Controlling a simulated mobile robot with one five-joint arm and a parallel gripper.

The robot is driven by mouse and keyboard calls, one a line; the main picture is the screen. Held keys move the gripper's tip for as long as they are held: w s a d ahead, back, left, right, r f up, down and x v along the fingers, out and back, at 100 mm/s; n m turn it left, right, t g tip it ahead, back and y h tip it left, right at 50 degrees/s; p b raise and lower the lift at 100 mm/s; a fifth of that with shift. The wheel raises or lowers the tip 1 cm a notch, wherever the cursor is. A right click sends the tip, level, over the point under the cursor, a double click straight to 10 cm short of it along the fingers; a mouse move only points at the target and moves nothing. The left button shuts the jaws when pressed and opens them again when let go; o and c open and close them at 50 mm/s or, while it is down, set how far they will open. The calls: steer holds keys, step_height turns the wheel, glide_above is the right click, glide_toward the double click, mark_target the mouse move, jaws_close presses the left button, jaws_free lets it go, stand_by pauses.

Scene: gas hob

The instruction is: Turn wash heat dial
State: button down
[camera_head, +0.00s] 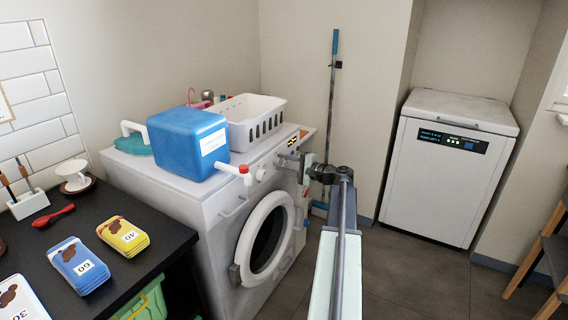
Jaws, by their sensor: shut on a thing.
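The white washing machine (225,212) stands left of centre with its round door (265,240) facing me. A pale round dial (262,173) shows on its front panel. My gripper (291,160) is at the right part of that panel, to the right of this dial. It is shut on what seems to be the wash heat dial, which my fingers mostly hide. The dial's pointer and markings cannot be read from here. My arm (343,215) reaches in from the bottom of the picture.
A blue box (187,140) with a red-tipped tap and a white basket (252,118) stand on the machine. A black counter (120,212) with numbered cards is at left. A white chest appliance (440,180) stands at right. Grey floor (405,275) is clear between.

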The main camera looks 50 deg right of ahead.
steer(key=shift+m+y, duration=0.3)
steer(key=shift+m, duration=0.6)
steer(key=c, duration=0.9)
jaws_free()
steer(key=p+v, duration=0.1)
steer(key=v, duration=0.6)
steer(key=shift+s+r, duration=0.1)
steer(key=shift+s, duration=0.25)
